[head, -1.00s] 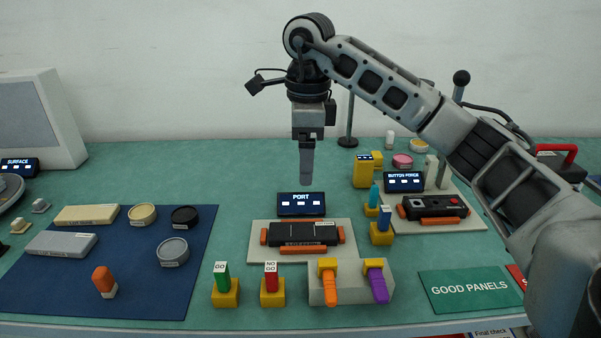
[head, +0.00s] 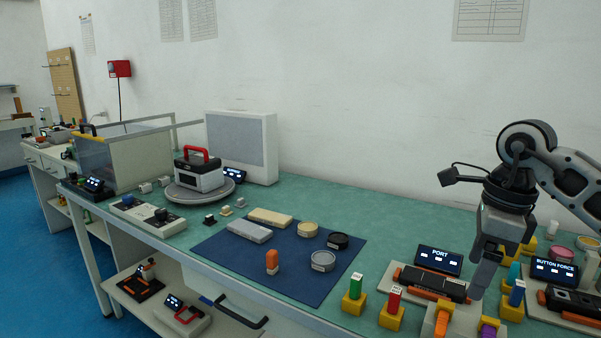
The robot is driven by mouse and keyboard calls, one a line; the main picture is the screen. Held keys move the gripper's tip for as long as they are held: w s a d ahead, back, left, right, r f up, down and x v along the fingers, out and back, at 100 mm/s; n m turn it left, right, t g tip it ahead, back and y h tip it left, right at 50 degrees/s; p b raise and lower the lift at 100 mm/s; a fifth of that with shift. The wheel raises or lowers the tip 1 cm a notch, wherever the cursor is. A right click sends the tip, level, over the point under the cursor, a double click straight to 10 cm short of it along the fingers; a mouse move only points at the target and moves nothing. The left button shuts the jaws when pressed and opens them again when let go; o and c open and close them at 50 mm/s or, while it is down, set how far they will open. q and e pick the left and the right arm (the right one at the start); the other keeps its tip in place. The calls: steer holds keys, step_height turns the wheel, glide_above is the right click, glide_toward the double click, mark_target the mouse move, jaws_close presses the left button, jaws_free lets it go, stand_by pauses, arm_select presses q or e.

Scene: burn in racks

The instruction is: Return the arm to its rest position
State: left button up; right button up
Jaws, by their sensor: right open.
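My right arm comes in from the right edge in the head view. Its gripper (head: 487,268) points down above the PORT station, in front of the black device (head: 436,283) in its grey fixture with orange clamps. The gripper is open, with nothing seen between its fingers. The fingers overlap the right end of the black device in the picture; I cannot tell the gap between them. My left gripper is not in view.
The PORT display (head: 438,261) and BUTTON FORCE display (head: 553,270) stand close by. Green GO (head: 355,287) and red NO GO (head: 394,299) gauges stand in front. A blue mat (head: 235,275) holds blocks and round tins. A turntable (head: 200,192) bears a red-handled case (head: 199,172). Green tabletop behind the mat is clear.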

steer(key=s+a+f+g+y, duration=0.1)
steer(key=s+a+f+y, duration=0.15)
steer(key=a+y, duration=0.45)
steer(key=s+a+f+g+y, duration=0.15)
steer(key=a+f, duration=0.25)
steer(key=a, duration=0.8)
steer(key=s+a+r+m+t+y+p, duration=0.1)
steer(key=s+a+r+m+t+y, duration=0.25)
steer(key=a+m+y, duration=0.5)
steer(key=w+d+f+m+t+h, duration=0.1)
steer(key=d+f+m+t+h, duration=0.55)
steer(key=m, duration=0.85)
steer(key=w+d+f+m+t+h, duration=0.1)
steer(key=d+f+m+t+h, duration=0.3)
steer(key=m+t, duration=0.75)
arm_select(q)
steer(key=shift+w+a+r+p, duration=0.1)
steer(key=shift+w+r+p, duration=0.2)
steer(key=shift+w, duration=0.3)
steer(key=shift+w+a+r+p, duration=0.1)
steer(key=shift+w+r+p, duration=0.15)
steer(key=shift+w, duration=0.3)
arm_select(e)
steer(key=s+d+f+m+g+h, duration=0.3)
steer(key=s+f+m+g, duration=0.5)
steer(key=s+f+m, duration=0.3)
step_height(320, 180, down, 3)
steer(key=shift+d+r+g+h, duration=0.2)
steer(key=shift+d+g+h, duration=0.15)
steer(key=shift+h, duration=0.2)
